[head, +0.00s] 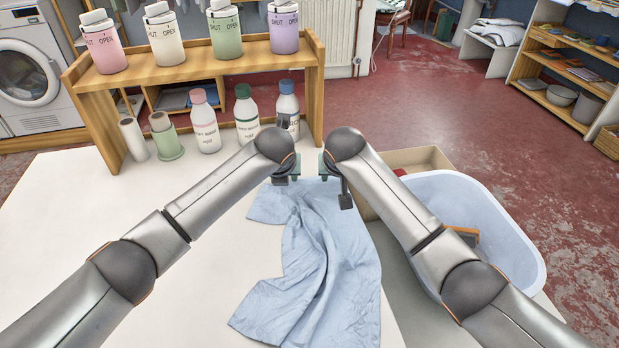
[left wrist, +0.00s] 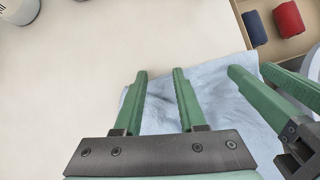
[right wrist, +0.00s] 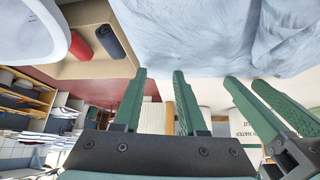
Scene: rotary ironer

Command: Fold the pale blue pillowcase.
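The pale blue pillowcase (head: 318,262) lies wrinkled on the white table, its narrow far end at my grippers and its wider end towards me. My left gripper (head: 285,178) is at its far left corner. In the left wrist view the left fingers (left wrist: 159,88) stand apart with pale blue cloth (left wrist: 205,75) behind them. My right gripper (head: 333,180) is close beside it at the far right corner. In the right wrist view the right fingers (right wrist: 160,88) stand apart, with the cloth (right wrist: 215,35) above them. Whether the fingertips touch the cloth is unclear.
A pale blue tub (head: 520,235) stands right of the pillowcase, beside a cardboard box (head: 415,158) holding red and dark blue rolls. Several bottles (head: 204,122) and a wooden shelf (head: 190,66) line the back. The table left of the pillowcase is bare.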

